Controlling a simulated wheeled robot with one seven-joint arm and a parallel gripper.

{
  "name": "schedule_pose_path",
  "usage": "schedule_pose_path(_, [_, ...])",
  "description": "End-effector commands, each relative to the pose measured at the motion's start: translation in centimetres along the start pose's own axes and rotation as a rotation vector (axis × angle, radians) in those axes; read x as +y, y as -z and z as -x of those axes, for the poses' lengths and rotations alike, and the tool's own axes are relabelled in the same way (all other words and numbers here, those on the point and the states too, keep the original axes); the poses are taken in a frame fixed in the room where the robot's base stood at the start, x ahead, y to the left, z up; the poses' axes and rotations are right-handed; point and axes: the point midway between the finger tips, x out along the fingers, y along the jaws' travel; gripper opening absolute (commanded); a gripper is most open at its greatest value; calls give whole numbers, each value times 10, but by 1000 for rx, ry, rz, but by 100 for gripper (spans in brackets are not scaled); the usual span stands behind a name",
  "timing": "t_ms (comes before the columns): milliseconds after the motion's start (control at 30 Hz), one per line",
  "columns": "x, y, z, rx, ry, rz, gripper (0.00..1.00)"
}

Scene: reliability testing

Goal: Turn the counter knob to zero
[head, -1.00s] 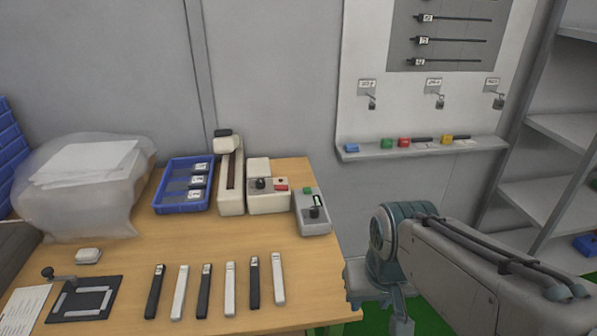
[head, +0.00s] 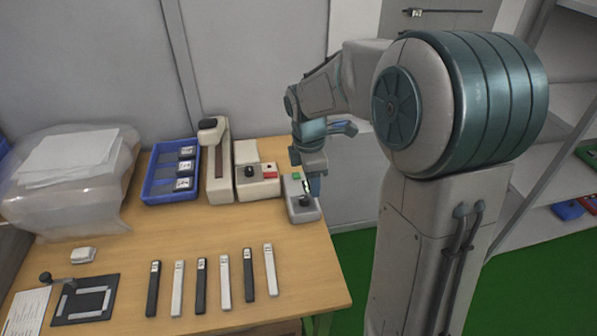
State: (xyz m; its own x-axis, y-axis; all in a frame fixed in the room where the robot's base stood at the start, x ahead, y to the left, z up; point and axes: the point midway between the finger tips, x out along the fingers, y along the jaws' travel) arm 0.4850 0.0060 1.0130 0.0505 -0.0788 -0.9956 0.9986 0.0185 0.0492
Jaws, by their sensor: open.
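A small grey box (head: 298,213) stands at the right edge of the wooden table. It carries a black knob (head: 305,201) on its front part and a green button (head: 296,176) at the back; it looks like the counter. My gripper (head: 311,192) is open and points down just above and behind the knob, partly covering the top of the box. I cannot tell whether the fingers touch the knob. Its marking and pointer are too small to read. A cream box (head: 258,191) with another black knob (head: 249,170) and a red button (head: 270,167) stands to the left.
A cream upright device (head: 218,185) and a blue tray (head: 150,187) with dark labelled pieces stand further left. Several black and white bars lie along the front of the table (head: 215,240). A plastic-covered bin (head: 70,180) is at far left. The table's middle is clear.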

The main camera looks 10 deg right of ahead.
Motion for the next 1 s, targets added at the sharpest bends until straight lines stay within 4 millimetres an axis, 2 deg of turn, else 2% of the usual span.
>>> schedule_pose_path(33, [15, -1, 4, 11, 14, 106, 50])
schedule_pose_path(200, [55, -2, -5, 51, 27, 463, 50])
schedule_pose_path(400, [80, -3, -14, 87, 21, 707, 50])
schedule_pose_path(567, [85, -3, -23, 96, 17, 769, 50])
schedule_pose_path(667, [84, -2, -34, 97, 20, 773, 50])
schedule_pose_path(1000, [80, 4, -104, 97, 21, 770, 50])
